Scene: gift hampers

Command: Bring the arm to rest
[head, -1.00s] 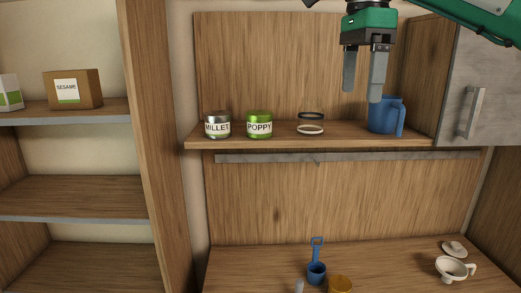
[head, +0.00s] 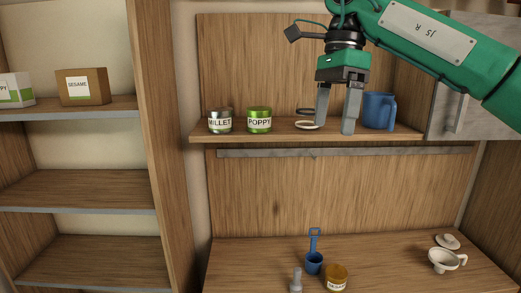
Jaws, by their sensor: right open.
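My right gripper (head: 335,126) hangs from the green right arm (head: 430,45) with its fingers pointing down in front of the upper shelf. Its jaws are apart and nothing shows between them. Its fingers partly cover a dark and white ring-like item (head: 307,125) on the shelf. The blue jug (head: 379,110) stands just to the right of the fingers. I cannot tell whether the gripper touches anything. My left gripper is not in view.
A MILLET tin (head: 220,121) and green POPPY tin (head: 259,120) stand on the upper shelf (head: 200,138). A blue scoop (head: 314,262), an amber jar (head: 336,278) and a white funnel-like cup (head: 443,261) are on the lower counter. A SESAME box (head: 83,87) stands on the left shelving.

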